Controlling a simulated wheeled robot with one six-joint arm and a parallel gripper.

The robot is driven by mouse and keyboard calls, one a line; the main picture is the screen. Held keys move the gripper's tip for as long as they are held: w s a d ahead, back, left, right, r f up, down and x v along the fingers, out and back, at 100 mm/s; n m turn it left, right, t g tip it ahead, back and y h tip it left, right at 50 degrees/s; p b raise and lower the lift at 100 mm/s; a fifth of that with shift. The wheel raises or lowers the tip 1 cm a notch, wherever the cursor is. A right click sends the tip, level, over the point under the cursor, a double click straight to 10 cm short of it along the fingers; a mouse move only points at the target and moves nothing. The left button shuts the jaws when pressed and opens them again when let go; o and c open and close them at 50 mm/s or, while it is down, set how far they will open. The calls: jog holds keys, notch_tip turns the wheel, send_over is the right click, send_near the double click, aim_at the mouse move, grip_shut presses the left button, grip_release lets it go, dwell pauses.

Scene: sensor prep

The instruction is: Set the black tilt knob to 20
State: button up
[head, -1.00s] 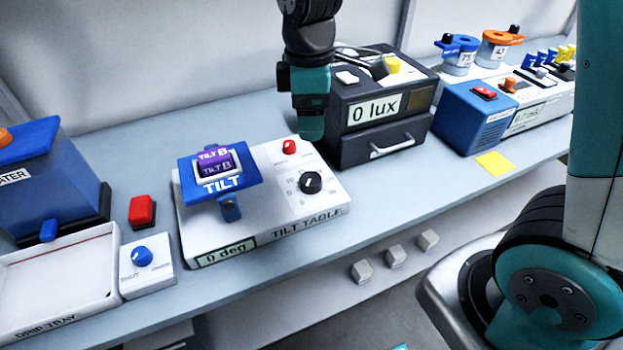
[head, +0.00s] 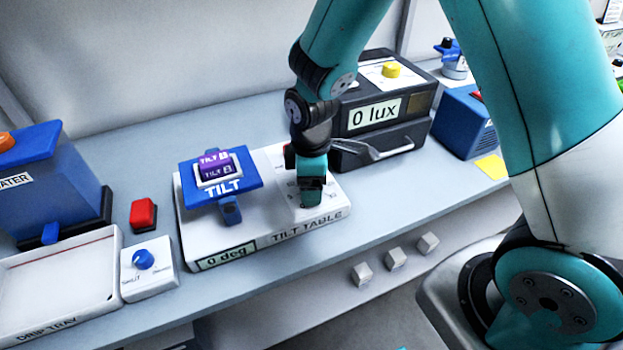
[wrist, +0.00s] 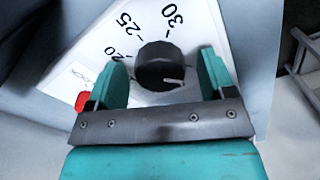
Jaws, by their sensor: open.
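The black tilt knob (wrist: 160,68) sits on the white tilt table panel. Its white pointer mark faces right in the wrist view, and the dial labels 20, 25 and 30 show beside it. My gripper (wrist: 163,75) is open, with one finger on each side of the knob; I cannot tell whether either touches it. In the head view my gripper (head: 311,196) is over the right part of the tilt table (head: 265,212) and hides the knob. The table's display (head: 227,255) reads 0 deg. The blue tilt plate (head: 243,183) holds a purple-faced block (head: 213,163).
A dark lux box (head: 375,113) with a handle stands behind my gripper to the right. A red control (wrist: 82,101) is near the left finger. A red block (head: 143,214), a blue-knob box (head: 147,268) and a drip tray (head: 60,285) are at left.

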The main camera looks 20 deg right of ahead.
jog(key=c, duration=0.9)
jog(key=shift+m, duration=0.3)
